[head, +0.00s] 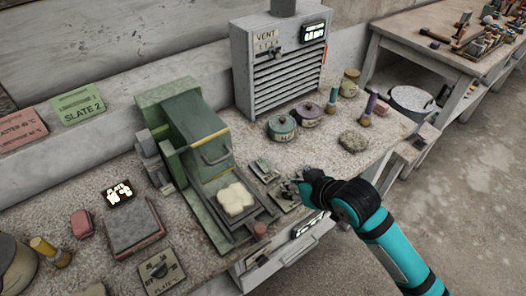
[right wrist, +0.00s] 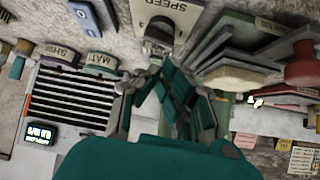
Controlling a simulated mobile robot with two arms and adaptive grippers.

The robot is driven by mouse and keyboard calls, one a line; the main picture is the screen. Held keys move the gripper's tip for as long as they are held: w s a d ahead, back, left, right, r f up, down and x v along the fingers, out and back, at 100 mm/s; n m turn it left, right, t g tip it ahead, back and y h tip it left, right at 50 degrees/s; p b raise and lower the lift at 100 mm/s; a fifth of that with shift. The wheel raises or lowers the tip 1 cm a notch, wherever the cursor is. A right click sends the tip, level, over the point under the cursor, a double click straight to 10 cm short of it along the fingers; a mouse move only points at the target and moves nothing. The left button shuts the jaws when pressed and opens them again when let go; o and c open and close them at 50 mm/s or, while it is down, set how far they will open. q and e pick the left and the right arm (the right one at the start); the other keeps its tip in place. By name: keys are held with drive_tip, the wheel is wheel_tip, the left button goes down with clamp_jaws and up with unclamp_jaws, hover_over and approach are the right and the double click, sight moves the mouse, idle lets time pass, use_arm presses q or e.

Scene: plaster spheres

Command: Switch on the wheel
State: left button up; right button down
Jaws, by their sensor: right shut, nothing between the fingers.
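In the head view my right gripper (head: 298,188) is low over the bench, right of the green press, and partly covers the small plates there. No wheel can be made out for certain. My left gripper is not in view.
The green press (head: 185,125) holds a pale slab (head: 236,199). A grey vent cabinet (head: 275,75) and lidded pots (head: 282,128) stand behind. A porous stone (head: 354,141) lies to the right. A plate with a dial (head: 160,272) is at the front left.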

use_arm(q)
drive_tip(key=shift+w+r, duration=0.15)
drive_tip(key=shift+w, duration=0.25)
use_arm(e)
drive_tip(key=w+a+r+n+y, duration=0.1)
drive_tip(key=w+a+r, duration=0.1)
drive_tip(key=w+r, duration=0.3)
wheel_tip(320, 180, up, 2)
drive_tip(key=shift+w, duration=0.1)
drive_tip(key=shift+w+a, duration=0.1)
drive_tip(key=shift+a, duration=0.05)
drive_tip(key=p, duration=0.1)
hover_over(263, 163)
wheel_tip(263, 163, down, 6)
drive_tip(key=shift+r, duration=0.15)
wheel_tip(263, 163, down, 3)
drive_tip(key=shift+r+p, duration=0.15)
drive_tip(key=shift+p, duration=0.15)
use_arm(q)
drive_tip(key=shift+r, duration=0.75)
use_arm(e)
drive_tip(key=shift+f, duration=0.65)
